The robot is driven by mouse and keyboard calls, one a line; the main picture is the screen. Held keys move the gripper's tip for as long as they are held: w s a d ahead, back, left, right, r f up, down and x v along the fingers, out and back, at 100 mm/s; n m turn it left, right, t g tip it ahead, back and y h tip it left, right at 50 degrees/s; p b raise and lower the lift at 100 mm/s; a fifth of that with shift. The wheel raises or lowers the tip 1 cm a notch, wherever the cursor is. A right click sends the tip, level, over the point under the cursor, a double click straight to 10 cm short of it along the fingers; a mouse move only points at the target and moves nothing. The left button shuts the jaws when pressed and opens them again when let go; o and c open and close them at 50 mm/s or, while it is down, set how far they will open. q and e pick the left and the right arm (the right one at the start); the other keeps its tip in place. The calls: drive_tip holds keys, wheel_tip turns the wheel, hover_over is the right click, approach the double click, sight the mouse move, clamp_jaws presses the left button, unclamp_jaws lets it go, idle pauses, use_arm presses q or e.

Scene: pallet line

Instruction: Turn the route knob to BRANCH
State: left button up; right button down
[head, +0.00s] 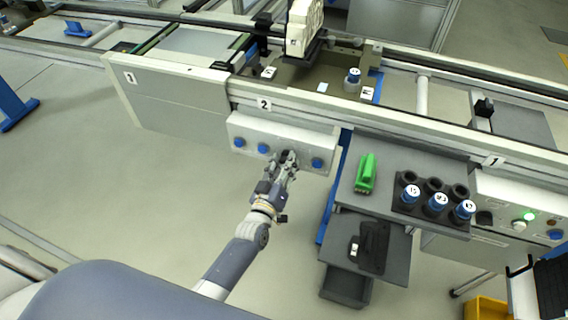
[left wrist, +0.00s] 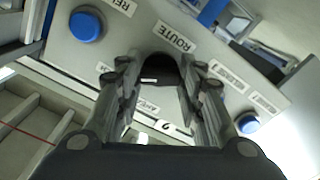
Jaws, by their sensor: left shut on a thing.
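The route knob (left wrist: 160,68) is black and sits on the light control panel (head: 240,128), beside a label reading ROUTE (left wrist: 173,36). My left gripper (head: 288,158) reaches the panel front from below. In the left wrist view, its two fingers (left wrist: 160,85) stand on either side of the knob and are shut on it. A small white mark shows on the knob near the fingertips. Smaller labels (left wrist: 228,78) lie around the knob; I cannot read which one says BRANCH. The fingers partly hide the knob in the head view. My right gripper is not in view.
Blue buttons (head: 263,148) flank the knob on the panel, one also close at the right (head: 317,162). A grey shelf (head: 345,205) to the right holds a green object (head: 366,173) and a black rack (head: 428,222) with blue-capped pieces. The floor left of my arm is clear.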

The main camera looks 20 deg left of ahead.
use_arm(q)
drive_tip(key=o, duration=1.1)
drive_tip(key=shift+c, duration=0.2)
drive_tip(key=shift+s, duration=0.1)
drive_tip(key=s, duration=1.1)
drive_tip(key=shift+s+a, duration=0.2)
drive_tip(key=shift+s, duration=0.2)
